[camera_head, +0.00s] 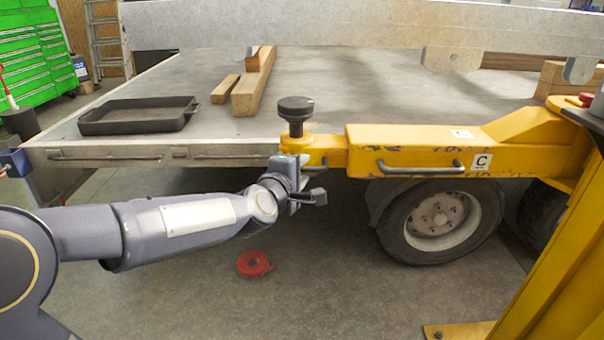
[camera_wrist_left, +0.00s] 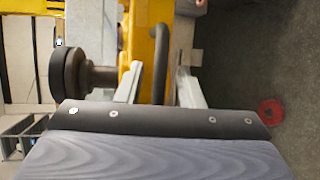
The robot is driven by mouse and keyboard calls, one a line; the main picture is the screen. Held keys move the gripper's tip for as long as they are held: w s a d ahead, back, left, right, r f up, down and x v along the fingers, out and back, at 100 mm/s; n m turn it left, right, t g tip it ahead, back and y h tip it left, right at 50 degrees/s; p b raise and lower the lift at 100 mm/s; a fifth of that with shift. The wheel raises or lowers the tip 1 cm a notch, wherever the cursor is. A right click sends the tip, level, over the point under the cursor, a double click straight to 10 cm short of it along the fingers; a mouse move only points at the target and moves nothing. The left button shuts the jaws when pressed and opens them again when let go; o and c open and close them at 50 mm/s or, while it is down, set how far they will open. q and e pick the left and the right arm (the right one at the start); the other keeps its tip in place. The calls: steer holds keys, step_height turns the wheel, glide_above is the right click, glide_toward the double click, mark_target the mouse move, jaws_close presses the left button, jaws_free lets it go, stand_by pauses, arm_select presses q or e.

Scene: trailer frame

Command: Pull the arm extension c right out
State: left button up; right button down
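The yellow arm extension (camera_head: 395,148), with a white C label (camera_head: 482,161), runs along the trailer's side above a wheel. A dark round knob (camera_head: 296,108) stands upright on its left end; it also shows in the left wrist view (camera_wrist_left: 70,72). A dark handle (camera_head: 316,167) sits at that end, partly hidden by my gripper. My left gripper (camera_head: 303,184) is at this end. In the left wrist view its two fingers (camera_wrist_left: 160,86) are apart, with the dark handle (camera_wrist_left: 160,50) between them; contact cannot be told. My right gripper is not in view.
Another dark handle (camera_head: 420,168) is on the extension's side. A black tray (camera_head: 138,116) and wooden beams (camera_head: 253,86) lie on the trailer bed. A red roll (camera_head: 254,264) lies on the floor below. A yellow post (camera_head: 560,270) stands at right. Floor left of the wheel is mostly clear.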

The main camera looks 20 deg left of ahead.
arm_select(q)
steer(key=shift+w+f, duration=0.1)
steer(key=shift+w, duration=0.45)
jaws_close()
